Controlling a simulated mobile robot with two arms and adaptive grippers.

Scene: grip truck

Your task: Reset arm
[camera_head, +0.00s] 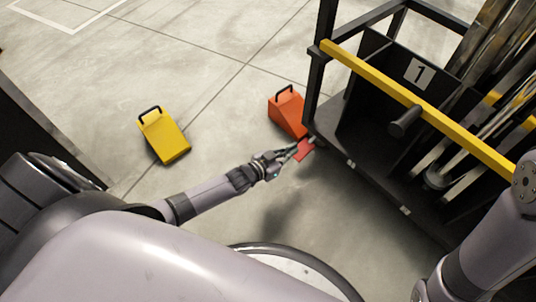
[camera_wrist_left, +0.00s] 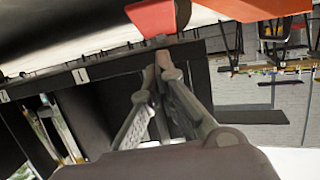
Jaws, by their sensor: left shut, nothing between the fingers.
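My left arm reaches from the left across the middle of the head view. Its gripper (camera_head: 298,150) is shut and empty, low beside the near corner of the black truck (camera_head: 345,125). A small red piece (camera_head: 304,152) shows right at the fingertips; I cannot tell whether they touch it. In the left wrist view the closed fingers (camera_wrist_left: 163,62) point up at the truck's edge, with the red piece (camera_wrist_left: 152,17) above them. My right arm shows at the lower right, but its gripper is out of view.
An orange wedge (camera_head: 287,112) with a black handle stands on the floor just beyond my left gripper, close to the truck. A yellow wedge (camera_head: 165,138) stands farther left. A yellow bar (camera_head: 405,97) crosses the truck. The floor between the wedges is clear.

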